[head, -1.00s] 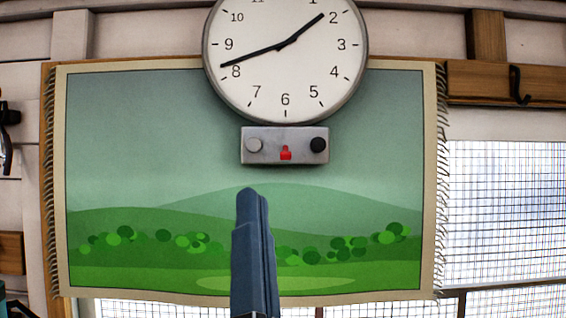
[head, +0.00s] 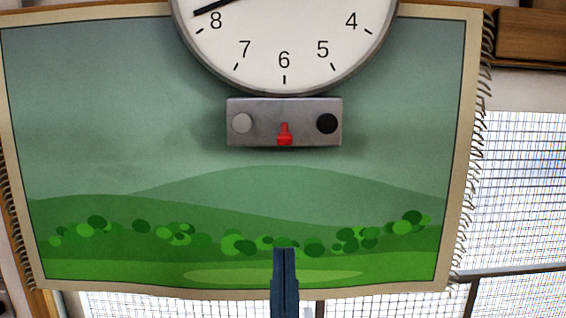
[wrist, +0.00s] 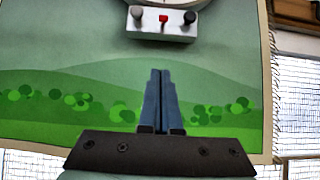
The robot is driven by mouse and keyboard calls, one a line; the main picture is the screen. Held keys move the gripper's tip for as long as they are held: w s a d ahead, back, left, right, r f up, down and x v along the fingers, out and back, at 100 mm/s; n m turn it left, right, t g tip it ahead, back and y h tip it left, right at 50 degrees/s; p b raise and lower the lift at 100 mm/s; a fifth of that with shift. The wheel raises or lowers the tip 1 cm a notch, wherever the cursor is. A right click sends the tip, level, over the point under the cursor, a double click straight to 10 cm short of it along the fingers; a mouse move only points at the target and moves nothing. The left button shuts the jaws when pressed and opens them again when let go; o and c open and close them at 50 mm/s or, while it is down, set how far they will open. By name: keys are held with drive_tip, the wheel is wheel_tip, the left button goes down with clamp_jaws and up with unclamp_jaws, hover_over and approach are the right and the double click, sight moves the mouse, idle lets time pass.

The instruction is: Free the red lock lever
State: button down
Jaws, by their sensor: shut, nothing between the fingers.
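The red lock lever (head: 285,135) stands upright at the middle of a grey metal box (head: 262,138) under the clock. A light grey knob (head: 241,123) is on its left and a black knob (head: 327,123) on its right. In the wrist view the lever (wrist: 163,19) shows near the top, small. My gripper (head: 284,252) is shut and empty, its blue fingers together. It is below the box in the head view and apart from it. In the wrist view my gripper (wrist: 160,75) points up toward the box, in front of the landscape hanging.
A white round clock (head: 285,50) is directly above the box. A fringed landscape hanging (head: 110,120) fills the wall behind. A wooden rail (head: 530,35) is at upper right, and a gridded window (head: 530,190) is at right. The space between my gripper and the box looks clear.

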sight(284, 133)
drive_tip(key=shift+r, duration=0.1)
drive_tip(key=w+r+p, duration=0.5)
drive_tip(key=w+r, duration=0.1)
drive_tip(key=r, duration=0.3)
drive_tip(key=shift+r+p, duration=0.3)
drive_tip(key=shift+r, duration=0.1)
drive_tip(key=shift+w+d+b, duration=0.1)
drive_tip(key=shift+w+b, duration=0.1)
drive_tip(key=shift+b, duration=0.25)
